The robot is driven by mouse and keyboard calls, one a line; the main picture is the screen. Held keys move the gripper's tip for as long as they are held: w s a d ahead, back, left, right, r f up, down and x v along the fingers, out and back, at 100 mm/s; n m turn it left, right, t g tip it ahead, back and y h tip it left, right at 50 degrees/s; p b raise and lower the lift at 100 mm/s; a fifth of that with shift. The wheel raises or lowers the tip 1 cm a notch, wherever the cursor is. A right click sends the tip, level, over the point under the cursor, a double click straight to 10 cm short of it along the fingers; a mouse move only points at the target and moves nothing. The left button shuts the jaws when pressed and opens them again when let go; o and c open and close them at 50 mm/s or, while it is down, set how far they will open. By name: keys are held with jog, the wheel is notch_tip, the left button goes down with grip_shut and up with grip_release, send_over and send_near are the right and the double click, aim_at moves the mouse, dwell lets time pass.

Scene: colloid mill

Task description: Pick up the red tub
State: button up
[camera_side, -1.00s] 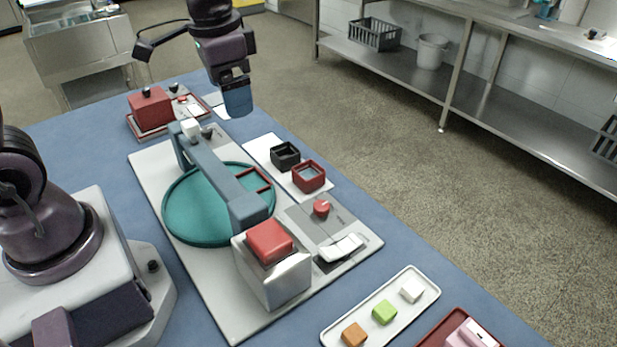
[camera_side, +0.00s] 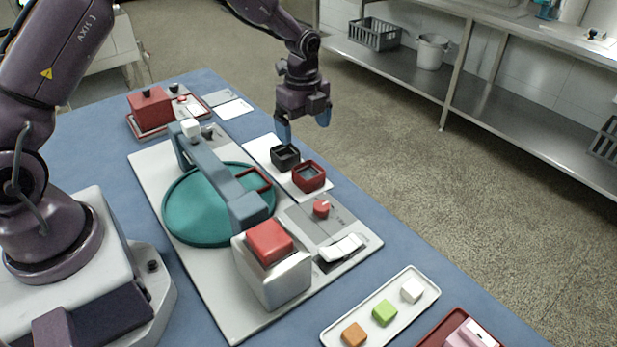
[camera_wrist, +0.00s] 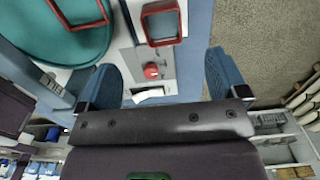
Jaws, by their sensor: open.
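The red tub (camera_side: 308,187) is a small open-topped square box on a white mat (camera_side: 262,147), beside a black tub (camera_side: 285,163). In the wrist view the gap of my gripper (camera_wrist: 165,75) frames a red knob, not the tub.
Left of the tubs, a teal round pan (camera_side: 192,215) carries a red square frame (camera_side: 268,184) under a blue-grey arm (camera_side: 215,182). A metal block (camera_side: 275,282) with a red top and a red knob (camera_side: 321,208) stand nearer. A tray of small cubes (camera_side: 337,328) lies at front right.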

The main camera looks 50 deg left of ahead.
aim_at(305, 167)
notch_tip(305, 167, down, 11)
jog(key=shift+d+f, duration=0.1)
jog(key=shift+f, duration=0.1)
jog(key=shift+w, duration=0.1)
jog(key=c, duration=1)
